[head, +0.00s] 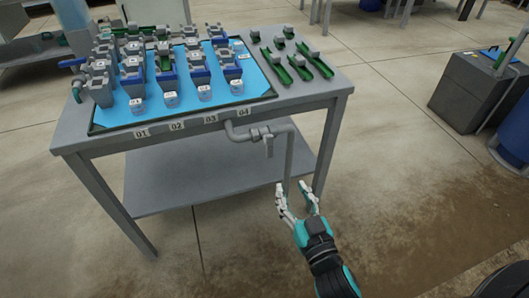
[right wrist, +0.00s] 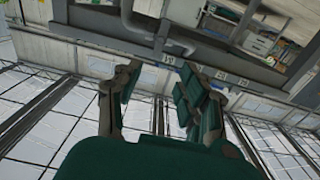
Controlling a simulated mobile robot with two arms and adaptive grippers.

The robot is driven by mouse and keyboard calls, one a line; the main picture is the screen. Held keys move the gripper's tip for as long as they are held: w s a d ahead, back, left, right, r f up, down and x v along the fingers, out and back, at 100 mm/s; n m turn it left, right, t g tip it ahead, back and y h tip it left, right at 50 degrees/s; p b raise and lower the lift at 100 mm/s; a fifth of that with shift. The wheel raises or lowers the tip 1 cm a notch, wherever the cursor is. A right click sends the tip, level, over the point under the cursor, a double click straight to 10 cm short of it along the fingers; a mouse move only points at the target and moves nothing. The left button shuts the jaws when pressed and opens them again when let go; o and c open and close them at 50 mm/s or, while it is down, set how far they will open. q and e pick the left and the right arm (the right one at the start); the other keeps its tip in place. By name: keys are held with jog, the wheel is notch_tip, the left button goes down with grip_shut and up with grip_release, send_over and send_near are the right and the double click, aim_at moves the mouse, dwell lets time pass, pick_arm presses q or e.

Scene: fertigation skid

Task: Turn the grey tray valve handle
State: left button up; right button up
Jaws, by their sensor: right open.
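The grey tray valve handle (head: 269,147) is a small lever pointing down from a grey pipe (head: 240,135) at the front edge of the table, below the label 04. My right gripper (head: 293,188) is open and empty, in front of the table, below and a little right of the handle, apart from it. In the right wrist view, my open fingers (right wrist: 158,78) stand apart with nothing between them. The grey pipe (right wrist: 130,22) shows beyond them there; the handle is hard to make out. My left gripper is not in view.
The grey table (head: 305,92) carries a blue tray mat (head: 255,80) with grey blocks and small white cubes, and several green channels (head: 300,68) at right. The downpipe (head: 288,160) runs beside the handle. A grey box (head: 468,92) stands at right. The floor between is clear.

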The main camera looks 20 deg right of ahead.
aim_at(270, 146)
jog(key=w, duration=1.1)
jog(key=w+b, duration=0.1)
jog(key=w, duration=0.5)
jog(key=shift+a, duration=0.25)
jog(key=shift+s, duration=0.1)
grip_shut()
